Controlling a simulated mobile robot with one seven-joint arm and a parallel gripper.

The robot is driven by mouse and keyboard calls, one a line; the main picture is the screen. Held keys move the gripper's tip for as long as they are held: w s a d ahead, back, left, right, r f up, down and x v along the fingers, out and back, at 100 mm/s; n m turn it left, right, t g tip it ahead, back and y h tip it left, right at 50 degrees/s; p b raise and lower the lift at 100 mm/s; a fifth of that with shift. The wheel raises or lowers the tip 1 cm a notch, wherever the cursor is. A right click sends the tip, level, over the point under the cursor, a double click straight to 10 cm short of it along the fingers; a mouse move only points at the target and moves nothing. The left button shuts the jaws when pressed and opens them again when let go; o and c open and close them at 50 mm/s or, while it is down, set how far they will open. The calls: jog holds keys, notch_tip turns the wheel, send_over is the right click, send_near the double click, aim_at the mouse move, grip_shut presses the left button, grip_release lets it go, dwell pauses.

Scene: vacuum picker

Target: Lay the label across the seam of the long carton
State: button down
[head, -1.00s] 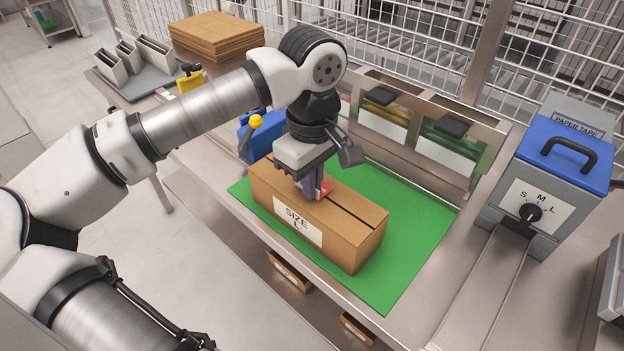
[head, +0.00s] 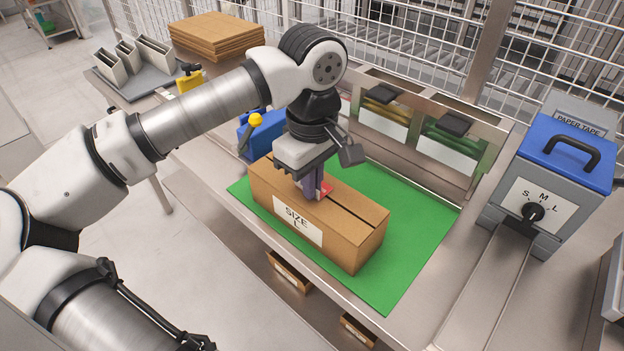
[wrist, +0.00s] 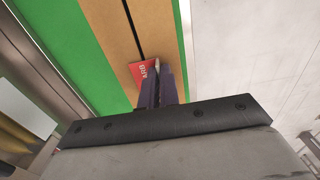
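The long carton (head: 345,232) lies on the green mat (head: 405,262), with a white "SIZE L" sticker on its front side. Its dark seam runs lengthwise along the top and shows in the wrist view (wrist: 133,25). The small red label (wrist: 145,72) with white lettering is at the seam and covers part of it; it also shows in the head view (head: 326,188). My gripper (head: 313,190) points down over the carton's top, its purple fingers close together at the label's edge. It appears shut on the label. I cannot tell whether the label touches the cardboard.
A grey tape machine (head: 545,185) with a blue lid and a dial stands at the right. A rack with yellow and green packs (head: 425,135) stands behind the mat. A blue object (head: 250,135) is behind my gripper. The mat is clear right of the carton.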

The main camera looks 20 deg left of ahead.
jog(key=shift+f+b, duration=0.2)
jog(key=shift+b, duration=0.15)
dwell(0.5)
jog(key=c, duration=1.6)
grip_release()
jog(key=shift+o, duration=0.2)
jog(key=o, duration=0.7)
jog(key=shift+r, duration=0.1)
jog(key=shift+r+p, duration=2.4)
jog(key=shift+r, duration=1.6)
